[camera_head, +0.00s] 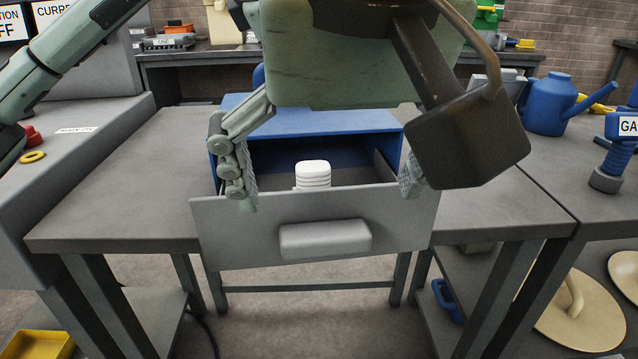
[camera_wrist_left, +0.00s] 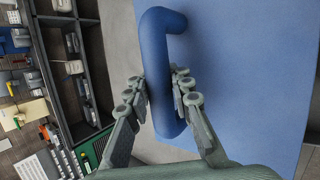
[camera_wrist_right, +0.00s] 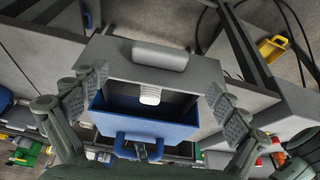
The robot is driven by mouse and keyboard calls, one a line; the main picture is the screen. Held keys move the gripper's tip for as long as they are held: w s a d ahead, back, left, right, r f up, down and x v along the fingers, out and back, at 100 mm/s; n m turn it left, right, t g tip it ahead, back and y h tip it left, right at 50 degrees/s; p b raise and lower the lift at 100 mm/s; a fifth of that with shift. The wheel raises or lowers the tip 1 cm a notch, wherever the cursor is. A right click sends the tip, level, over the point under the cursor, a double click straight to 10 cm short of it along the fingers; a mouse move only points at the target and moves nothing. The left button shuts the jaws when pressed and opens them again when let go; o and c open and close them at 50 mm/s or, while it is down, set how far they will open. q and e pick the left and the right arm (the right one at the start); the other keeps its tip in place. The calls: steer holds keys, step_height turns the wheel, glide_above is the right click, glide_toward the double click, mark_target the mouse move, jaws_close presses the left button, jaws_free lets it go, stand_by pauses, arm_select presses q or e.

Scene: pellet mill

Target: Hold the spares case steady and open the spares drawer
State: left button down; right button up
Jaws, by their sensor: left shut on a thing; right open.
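The blue spares case (camera_head: 300,122) stands on a grey bench. Its grey spares drawer (camera_head: 412,225) is pulled out toward me, with a grey bar handle (camera_head: 325,239) on its front. A white ribbed item (camera_head: 313,174) is inside the drawer. My right gripper (camera_head: 328,197) is open, its fingers wide apart above the two sides of the drawer; it also shows in the right wrist view (camera_wrist_right: 158,82), apart from the handle. My left gripper (camera_wrist_left: 158,82) is shut on the case's blue handle (camera_wrist_left: 158,45). In the head view my right gripper's body hides it.
A blue watering can (camera_head: 548,103) stands on the bench to the right. A machine with a red button (camera_head: 32,137) is on the left. A yellow tray (camera_head: 38,345) is low at the left. The bench top beside the case is clear.

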steer(key=v, duration=0.5)
steer(key=shift+s+r, duration=0.15)
steer(key=shift+r, duration=0.2)
stand_by(0.3)
arm_select(q)
steer(key=c, duration=1.3)
jaws_free()
steer(key=shift+o, duration=0.2)
steer(key=shift+r, duration=0.1)
steer(key=v, duration=1.2)
steer(key=shift+o, duration=0.2)
